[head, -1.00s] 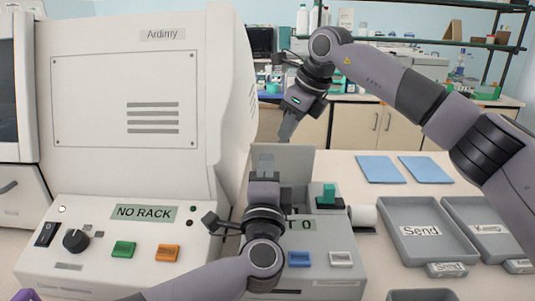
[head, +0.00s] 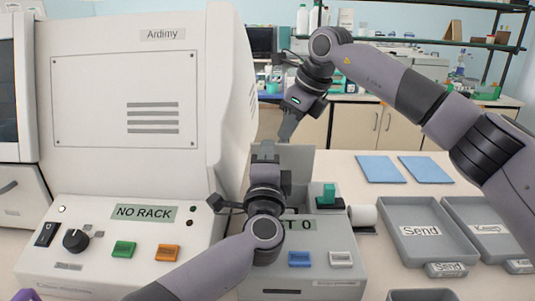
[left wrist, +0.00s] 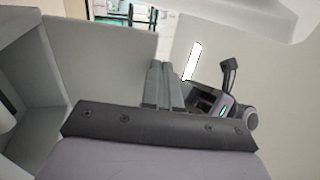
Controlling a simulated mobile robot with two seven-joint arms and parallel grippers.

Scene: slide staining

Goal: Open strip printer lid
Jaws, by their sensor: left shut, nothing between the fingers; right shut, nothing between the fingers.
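The strip printer (head: 315,262) is a grey box with a label partly hidden by my left arm, and blue and white buttons. Its grey lid (head: 300,160) stands raised at the back of the box, partly behind my left gripper. My left gripper (head: 263,148) is shut and empty, in front of the left part of the lid; I cannot tell if they touch. Its closed fingers (left wrist: 164,85) show in the left wrist view, beside a grey panel whose identity is unclear. My right gripper (head: 286,132) is shut and empty, pointing down above the lid.
A large white machine (head: 110,85) labelled Ardimy stands close on the left. A teal-topped part (head: 329,193) and a white roll (head: 363,215) are at the printer's right. Grey trays (head: 388,238) and two blue sheets (head: 382,169) lie farther right.

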